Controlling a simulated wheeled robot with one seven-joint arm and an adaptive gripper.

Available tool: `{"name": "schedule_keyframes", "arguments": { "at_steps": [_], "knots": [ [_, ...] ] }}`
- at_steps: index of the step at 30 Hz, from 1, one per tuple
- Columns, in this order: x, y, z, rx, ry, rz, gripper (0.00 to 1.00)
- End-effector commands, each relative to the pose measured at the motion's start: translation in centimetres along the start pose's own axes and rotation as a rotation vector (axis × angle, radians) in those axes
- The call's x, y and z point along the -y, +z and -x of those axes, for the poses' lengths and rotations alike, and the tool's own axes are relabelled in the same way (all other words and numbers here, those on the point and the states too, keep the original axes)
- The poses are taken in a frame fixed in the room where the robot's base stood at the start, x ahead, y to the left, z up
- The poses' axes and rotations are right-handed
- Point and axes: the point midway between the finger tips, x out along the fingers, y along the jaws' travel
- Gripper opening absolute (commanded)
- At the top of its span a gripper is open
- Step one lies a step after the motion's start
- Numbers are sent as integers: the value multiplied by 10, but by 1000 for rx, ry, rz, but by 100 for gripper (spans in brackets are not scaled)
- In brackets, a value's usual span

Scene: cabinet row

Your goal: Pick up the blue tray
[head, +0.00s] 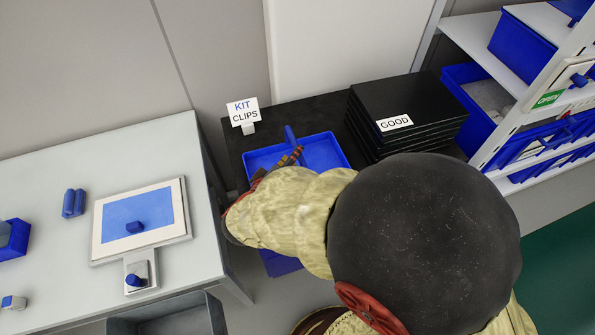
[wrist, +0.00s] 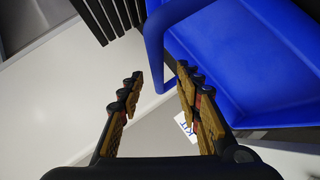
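My gripper (head: 278,163) is over the tray's left part. In the wrist view, my gripper (wrist: 160,78) is open, with a clear gap between its fingers. The tray (wrist: 250,60) fills the upper right there. Its curved handle (wrist: 154,50) shows just ahead of the gap, nearer the right fingertip; I cannot tell whether they touch.
The KIT CLIPS sign (head: 244,114) stands left of the tray. A stack of black trays (head: 412,100) marked GOOD is close on the right. A grey table (head: 60,160) with a screen panel (head: 140,220) is at left. Shelves with blue bins (head: 522,45) are at right.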

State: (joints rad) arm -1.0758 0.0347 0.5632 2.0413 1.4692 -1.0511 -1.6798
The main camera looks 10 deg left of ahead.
Motion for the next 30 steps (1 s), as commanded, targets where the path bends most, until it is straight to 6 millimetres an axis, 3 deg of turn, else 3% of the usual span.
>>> {"name": "schedule_keyframes", "arguments": {
  "at_steps": [9, 18, 30],
  "knots": [
    [-1, 1, -40, 2, 1, -3, 35],
    [-3, -1, -43, -1, 0, -2, 35],
    [-3, 0, -43, 0, 0, -2, 12]
  ]
}}
